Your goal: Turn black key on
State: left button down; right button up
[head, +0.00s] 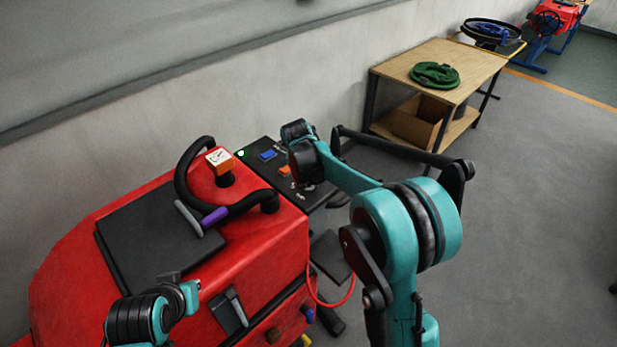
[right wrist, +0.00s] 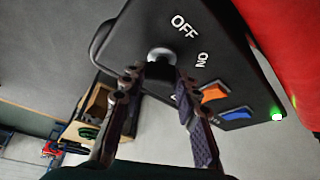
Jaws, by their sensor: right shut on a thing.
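The black control panel (head: 272,167) sits at the right end of the red scrubber machine (head: 75,260). It also fills the upper right wrist view (right wrist: 225,50), with white OFF and ON lettering near a round grey key switch (right wrist: 161,54). My right gripper (right wrist: 162,74) has its fingertips on either side of the black key (right wrist: 160,70) at that switch and is shut on it; the fingers hide much of the key. In the head view my right arm hides the key. My left gripper (head: 182,285) is over the machine's front left, apart from the panel; its fingers are unclear.
An orange button (right wrist: 213,92), a blue button (right wrist: 238,113) and a lit green lamp (right wrist: 278,116) are beside the key. A black steering handle (head: 190,165) rises left of the panel. A wooden table (head: 400,60) with a green hose (head: 435,75) stands behind; the floor at right is clear.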

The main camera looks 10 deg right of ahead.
dwell(0.3)
jog(key=o, duration=1.2)
jog(key=shift+c, duration=0.2)
jog(key=v, duration=1.2)
jog(key=shift+a, duration=0.1)
